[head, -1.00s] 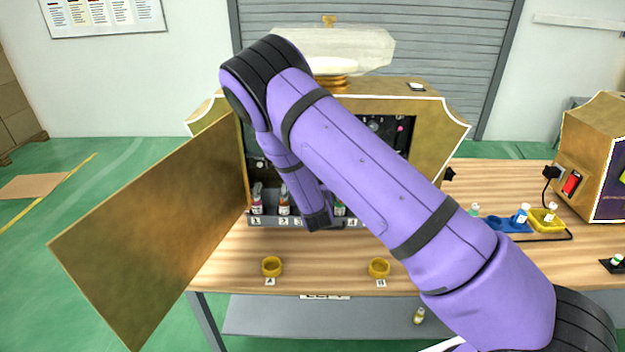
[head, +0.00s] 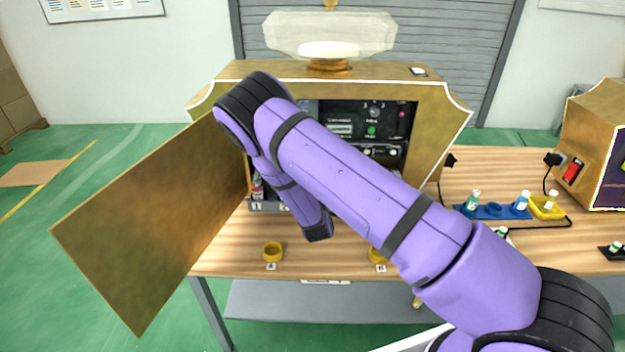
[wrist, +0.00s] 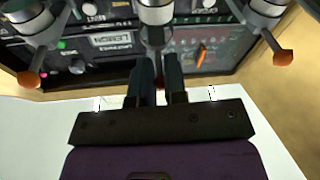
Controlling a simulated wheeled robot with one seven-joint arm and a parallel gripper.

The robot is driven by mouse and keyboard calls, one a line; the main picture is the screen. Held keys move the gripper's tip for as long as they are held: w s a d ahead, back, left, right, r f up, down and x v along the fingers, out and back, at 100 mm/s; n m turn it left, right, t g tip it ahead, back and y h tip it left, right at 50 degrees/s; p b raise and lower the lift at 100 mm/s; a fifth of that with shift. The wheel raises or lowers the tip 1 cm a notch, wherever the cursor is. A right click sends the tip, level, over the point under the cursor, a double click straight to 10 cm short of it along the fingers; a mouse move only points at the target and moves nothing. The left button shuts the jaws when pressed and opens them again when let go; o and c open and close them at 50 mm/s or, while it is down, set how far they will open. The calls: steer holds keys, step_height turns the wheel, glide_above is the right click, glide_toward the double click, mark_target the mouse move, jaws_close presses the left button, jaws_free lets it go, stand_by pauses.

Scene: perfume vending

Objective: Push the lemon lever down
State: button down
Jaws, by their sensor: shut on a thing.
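In the wrist view my gripper (wrist: 157,88) has its two dark fingers close together around the stem of the middle lever (wrist: 155,35). Its lower end sits between the fingertips and is mostly hidden. Two more levers with orange knobs hang on either side, a left lever (wrist: 31,78) and a right lever (wrist: 283,57), both clear of my fingers. No label shows which one is lemon. In the head view the open gold vending machine (head: 440,125) stands on the table; my arm covers the levers and my gripper there.
The machine's gold door (head: 150,225) is swung open at the left.

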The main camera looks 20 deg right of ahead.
steer(key=shift+f, duration=0.1)
steer(key=c, duration=1.3)
jaws_free()
steer(key=v, duration=1)
steer(key=shift+s, duration=0.4)
